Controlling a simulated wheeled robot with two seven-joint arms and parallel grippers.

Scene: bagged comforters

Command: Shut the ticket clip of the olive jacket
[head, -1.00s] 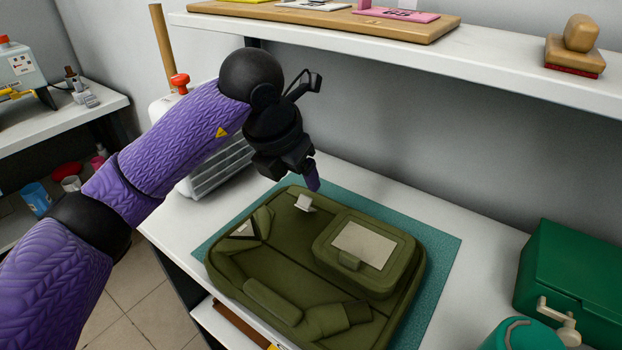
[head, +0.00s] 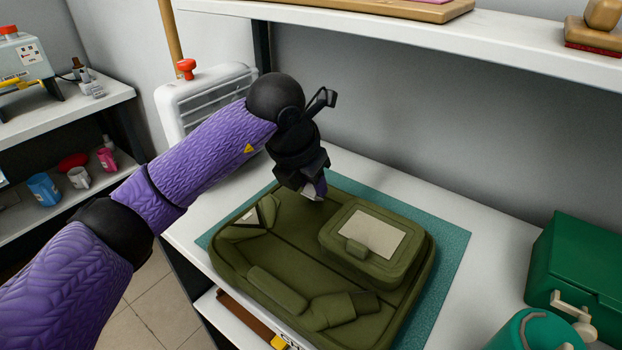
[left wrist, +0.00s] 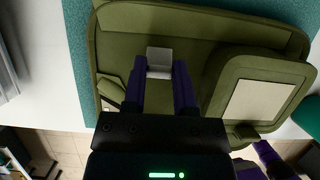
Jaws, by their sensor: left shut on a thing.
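The olive jacket (head: 290,240) lies flat and folded on a teal mat, with a raised pocket bearing a pale panel (head: 369,233). Its ticket clip is a small pale plate (left wrist: 160,56) near the jacket's far edge in the left wrist view. My left gripper (head: 316,192) is over that spot, its purple fingers on either side of the clip. In the left wrist view the gripper (left wrist: 160,80) is shut on the clip. In the head view the fingers hide most of the clip. I cannot tell how far the clip is tilted.
The teal mat (head: 452,240) lies on a white worktop (head: 490,265). A green box (head: 585,265) and a teal round container (head: 530,335) stand at the right. A white shelf (head: 430,50) overhangs the back. A white slatted unit (head: 205,105) stands behind the arm.

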